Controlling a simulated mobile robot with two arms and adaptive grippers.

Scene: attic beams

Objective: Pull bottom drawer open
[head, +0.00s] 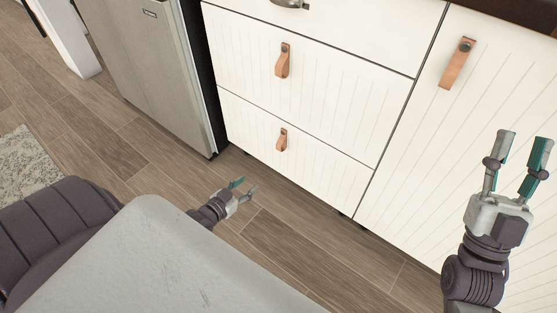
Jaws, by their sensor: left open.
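The bottom drawer (321,178) is a white grooved panel low in the cabinet, and it looks flush with the front. Its tan leather pull (281,139) hangs near the middle of the panel. My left gripper (245,186) is open and empty, low over the floor, apart from the pull and below and left of it in the picture. My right gripper (522,149) is open and empty, in front of the white door at the right. The lower part of my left arm is partly hidden behind my grey body.
A middle drawer (325,89) with a leather pull (283,62) is above. A door with a leather pull (457,64) stands at the right. A steel appliance (158,65) is left of the drawers. Wood floor (290,240) in front of the drawers is clear. A rug (24,165) lies far left.

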